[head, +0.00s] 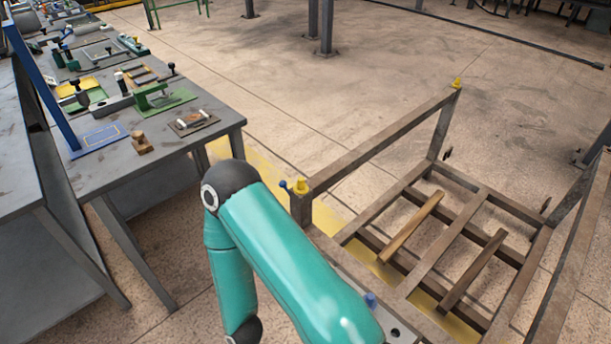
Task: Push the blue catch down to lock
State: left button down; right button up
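A small blue knob (283,185) sticks out at the near left corner post of the brown metal rack (378,150), beside a yellow cap (301,185). A second small blue piece (370,299) stands on a grey part of the rack at the lower edge, right beside my teal arm in the picture. I cannot tell which of the two is the catch, or whether either is up or down. One of my teal arms crosses the lower middle and hides part of the rack's near side. Neither gripper shows.
A grey workbench (185,150) at the left holds several tools and fixtures, with a blue upright (42,85) at its near side. Wooden bars (412,228) lie across the rack's open base. Another yellow cap (456,83) tops its far post.

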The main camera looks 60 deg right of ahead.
aim_at(283, 185)
jog(key=z, duration=0.65)
jog(key=i, duration=1.3)
jog(key=z, duration=0.65)
jog(key=k, duration=0.75)
jog(key=z, duration=0.15)
jog(key=i, duration=0.85)
jog(key=u, duration=0.05)
